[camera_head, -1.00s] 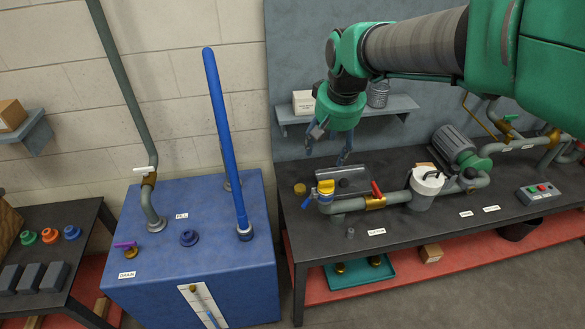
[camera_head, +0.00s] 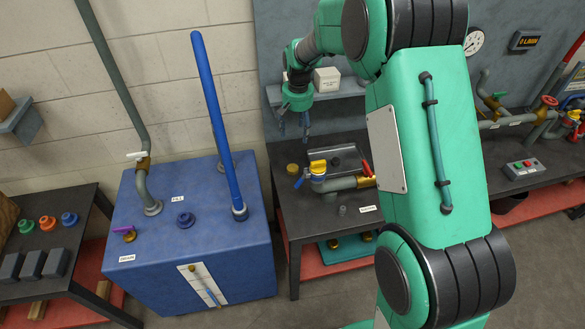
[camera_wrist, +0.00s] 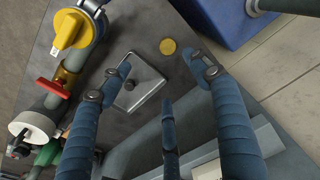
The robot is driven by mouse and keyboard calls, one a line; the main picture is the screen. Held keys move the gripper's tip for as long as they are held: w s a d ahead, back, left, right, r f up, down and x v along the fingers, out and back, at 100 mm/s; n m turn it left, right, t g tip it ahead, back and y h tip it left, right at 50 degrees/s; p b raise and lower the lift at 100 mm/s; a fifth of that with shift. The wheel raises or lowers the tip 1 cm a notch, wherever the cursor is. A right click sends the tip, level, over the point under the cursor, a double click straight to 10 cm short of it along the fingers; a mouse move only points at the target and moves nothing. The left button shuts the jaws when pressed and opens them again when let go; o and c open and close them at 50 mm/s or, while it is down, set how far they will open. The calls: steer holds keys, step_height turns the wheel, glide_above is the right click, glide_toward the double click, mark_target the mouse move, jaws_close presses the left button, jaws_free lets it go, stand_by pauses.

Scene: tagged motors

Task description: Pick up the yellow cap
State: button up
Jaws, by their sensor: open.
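A small round yellow cap-like disc (camera_head: 293,169) lies on the dark bench near its left edge; it also shows in the wrist view (camera_wrist: 168,46). A larger yellow piece with a raised grip (camera_head: 318,166) sits on the pipe end beside it, and shows at the upper left of the wrist view (camera_wrist: 70,30). I cannot tell for certain which one is the yellow cap. My gripper (camera_head: 293,130) hangs above the bench, fingers pointing down. Its blue fingers (camera_wrist: 160,72) are spread and empty, with the round disc beyond their tips.
A grey tray (camera_head: 358,153) with a dark knob lies beside the disc. A pipe with a red-handled valve (camera_wrist: 52,88) runs along the bench. The blue tank (camera_head: 150,255) with an upright blue pipe (camera_head: 218,120) stands left. A shelf with a white box (camera_head: 327,79) is behind my gripper.

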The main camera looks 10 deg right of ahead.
glide_above(293, 167)
step_height(293, 167, down, 11)
steer(key=shift+s+a+r+g+p, duration=0.1)
steer(key=shift+s+g+p, duration=0.15)
steer(key=shift+g+p, duration=0.2)
steer(key=shift+f+b, duration=0.45)
steer(key=shift+f, duration=3.85)
steer(key=shift+w+f+b, duration=0.15)
steer(key=shift+f+b, duration=0.3)
steer(key=shift+f, duration=2.1)
steer(key=c, duration=0.9)
